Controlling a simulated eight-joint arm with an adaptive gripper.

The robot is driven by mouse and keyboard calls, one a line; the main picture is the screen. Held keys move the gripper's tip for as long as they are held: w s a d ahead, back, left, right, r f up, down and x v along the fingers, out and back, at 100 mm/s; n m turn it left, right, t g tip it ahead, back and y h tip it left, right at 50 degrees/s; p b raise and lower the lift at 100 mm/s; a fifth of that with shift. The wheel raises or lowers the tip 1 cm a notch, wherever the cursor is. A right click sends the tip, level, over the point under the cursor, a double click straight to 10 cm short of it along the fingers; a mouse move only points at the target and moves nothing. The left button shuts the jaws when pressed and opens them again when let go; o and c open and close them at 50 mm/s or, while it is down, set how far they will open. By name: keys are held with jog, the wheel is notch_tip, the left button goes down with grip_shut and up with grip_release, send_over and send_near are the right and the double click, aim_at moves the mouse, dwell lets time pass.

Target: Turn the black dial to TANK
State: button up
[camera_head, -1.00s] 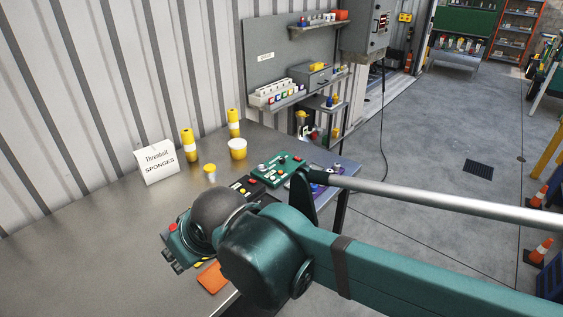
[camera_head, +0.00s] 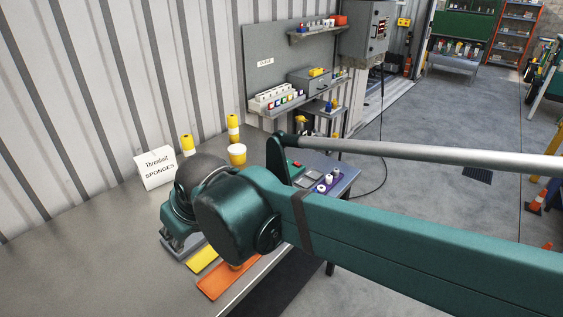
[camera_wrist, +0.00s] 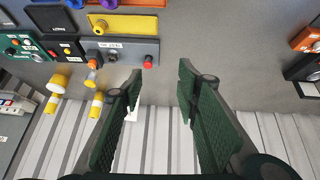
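My gripper (camera_wrist: 160,74) is open and empty in the wrist view, its two green fingers spread above the grey bench. A grey panel (camera_wrist: 128,48) with a small label, a dark round control (camera_wrist: 112,57) and a red button (camera_wrist: 148,62) lies left of the fingertips, apart from them. I cannot tell whether that control is the black dial, and TANK is not readable. In the head view my arm hides most of the panels, and the finger opening does not show.
A dark panel (camera_wrist: 54,49) and a green panel (camera_wrist: 20,43) lie further left in the wrist view. Yellow-and-white containers (camera_head: 237,154) and a sponges sign (camera_head: 156,169) stand near the corrugated wall. The bench's left part (camera_head: 70,245) is clear.

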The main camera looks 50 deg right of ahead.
jog(key=w+d+r+g+p, duration=0.25)
jog(key=w+d+r, duration=0.25)
jog(key=w+d, duration=0.8)
jog(key=w+d+f+n+g+h+p, duration=0.1)
jog(key=w+d, duration=0.3)
jog(key=d, duration=0.4)
jog(key=w+d+f+n+p, duration=0.1)
jog(key=w+d+p, duration=0.1)
jog(key=w+d, duration=0.5)
jog(key=d+f+g+p, duration=0.1)
jog(key=d+f, duration=0.4)
jog(key=d, duration=0.6)
jog(key=s+d+f+g+y+p, duration=0.1)
jog(key=d+f, duration=0.5)
jog(key=d, duration=0.6)
jog(key=d+f+g+p, duration=0.1)
jog(key=d+f, duration=0.5)
jog(key=d, duration=0.6)
jog(key=shift+s+d+f+n+p, duration=0.1)
jog(key=shift+s+d+n+p, duration=0.2)
jog(key=shift+n+p, duration=0.15)
jog(key=shift+s+d+f, duration=0.15)
jog(key=shift+d+f, duration=0.15)
jog(key=shift+d, duration=0.05)
jog(key=shift+f+p, duration=0.35)
jog(key=shift+f, duration=3.55)
